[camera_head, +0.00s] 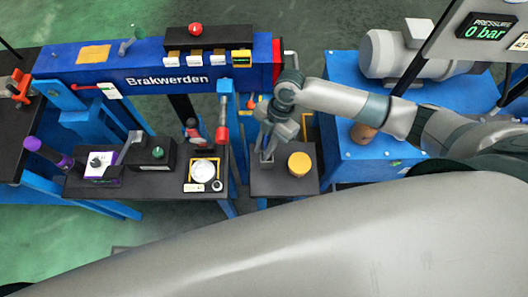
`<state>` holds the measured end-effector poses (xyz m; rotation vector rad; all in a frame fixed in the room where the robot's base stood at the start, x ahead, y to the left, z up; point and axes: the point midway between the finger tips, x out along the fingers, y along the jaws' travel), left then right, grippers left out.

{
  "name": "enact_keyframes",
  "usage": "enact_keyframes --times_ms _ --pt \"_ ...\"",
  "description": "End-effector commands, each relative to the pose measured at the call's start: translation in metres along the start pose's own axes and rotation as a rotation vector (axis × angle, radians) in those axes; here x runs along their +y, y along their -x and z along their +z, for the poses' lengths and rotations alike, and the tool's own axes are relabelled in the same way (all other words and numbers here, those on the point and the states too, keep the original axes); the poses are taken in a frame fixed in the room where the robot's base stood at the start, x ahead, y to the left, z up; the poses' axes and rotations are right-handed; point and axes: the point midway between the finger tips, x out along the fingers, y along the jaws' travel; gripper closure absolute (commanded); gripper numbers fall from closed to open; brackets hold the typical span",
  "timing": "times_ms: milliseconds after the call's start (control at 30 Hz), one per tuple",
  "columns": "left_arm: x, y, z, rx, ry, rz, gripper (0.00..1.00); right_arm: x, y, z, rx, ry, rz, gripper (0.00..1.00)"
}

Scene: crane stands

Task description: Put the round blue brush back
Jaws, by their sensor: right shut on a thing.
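My right gripper (269,148) points down over the small black stand (263,185) in the middle. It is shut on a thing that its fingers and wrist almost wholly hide. I take it to be the round blue brush, but I cannot make out its shape or colour. A small grey square holder (267,160) stands on the black stand right below the fingertips. I cannot tell whether the held thing touches it. My left gripper is not in view.
A yellow-topped round container (299,163) stands close right of the gripper. The blue Brakwerden beam (150,75) runs behind at left. A black bench (140,185) with several parts is at left. A blue table (350,90) with a grey motor (395,55) is at right.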

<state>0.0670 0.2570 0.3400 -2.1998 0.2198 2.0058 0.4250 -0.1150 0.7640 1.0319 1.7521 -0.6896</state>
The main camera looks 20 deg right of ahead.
Motion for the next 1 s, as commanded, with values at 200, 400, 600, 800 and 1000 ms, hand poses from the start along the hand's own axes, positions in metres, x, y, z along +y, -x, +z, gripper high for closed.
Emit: enact_keyframes --times_ms 200,400,600,800,1000 --pt "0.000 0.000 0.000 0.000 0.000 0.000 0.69 0.000 -0.001 0.000 0.000 0.000 0.001 1.00" --pt "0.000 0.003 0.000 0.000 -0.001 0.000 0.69 0.000 -0.007 0.003 -0.001 -0.003 -0.001 1.00" --pt "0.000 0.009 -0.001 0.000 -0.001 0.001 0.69 0.000 -0.029 0.012 0.000 -0.003 -0.002 1.00" --pt "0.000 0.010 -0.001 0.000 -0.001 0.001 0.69 0.000 -0.039 0.017 -0.002 0.001 0.001 1.00" --pt "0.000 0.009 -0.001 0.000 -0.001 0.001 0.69 0.000 -0.039 0.017 -0.002 0.001 0.001 1.00"
